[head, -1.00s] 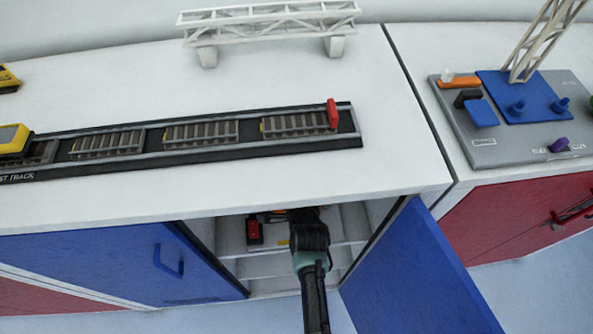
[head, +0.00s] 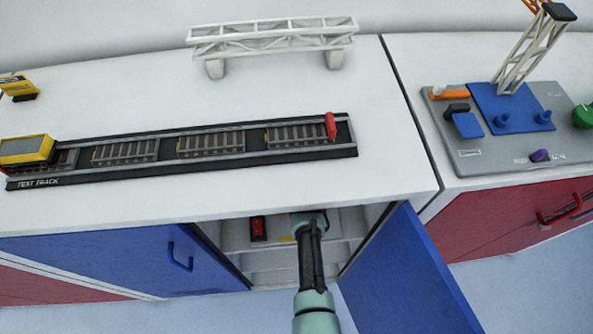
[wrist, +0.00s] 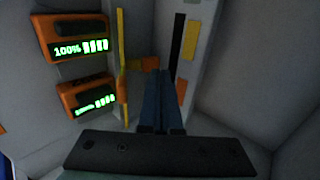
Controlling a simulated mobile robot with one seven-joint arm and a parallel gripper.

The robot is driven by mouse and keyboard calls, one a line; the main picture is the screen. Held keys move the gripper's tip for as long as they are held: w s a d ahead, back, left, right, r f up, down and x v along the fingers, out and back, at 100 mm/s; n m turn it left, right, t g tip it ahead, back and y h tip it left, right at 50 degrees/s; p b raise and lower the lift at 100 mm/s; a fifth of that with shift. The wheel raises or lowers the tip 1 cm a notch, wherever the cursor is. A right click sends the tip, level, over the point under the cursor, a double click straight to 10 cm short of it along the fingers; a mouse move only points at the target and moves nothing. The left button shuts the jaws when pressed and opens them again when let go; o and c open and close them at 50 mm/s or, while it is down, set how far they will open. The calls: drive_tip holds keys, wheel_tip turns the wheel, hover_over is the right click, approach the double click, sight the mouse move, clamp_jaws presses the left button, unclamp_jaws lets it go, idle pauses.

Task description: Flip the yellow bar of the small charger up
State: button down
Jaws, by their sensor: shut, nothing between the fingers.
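In the wrist view a thin yellow bar (wrist: 121,55) runs up and down in the picture, just right of two orange units with lit green "100%" displays, an upper one (wrist: 70,37) and a lower one (wrist: 87,95). An orange piece (wrist: 149,64) sits right of the bar. I cannot tell which part is the small charger's body. My gripper (wrist: 162,90) is shut and empty, to the right of the yellow bar and apart from it in the picture. In the head view my arm reaches into the open cabinet and the fingers are hidden.
A pale panel (wrist: 207,25) with a black stripe and coloured patches stands right of my fingers. In the head view, a red item (head: 258,228) sits inside the cabinet, between the blue left door (head: 120,265) and the open blue right door (head: 405,275). The white counter (head: 250,180) overhangs.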

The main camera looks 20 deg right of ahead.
drive_tip(key=shift+r, duration=0.3)
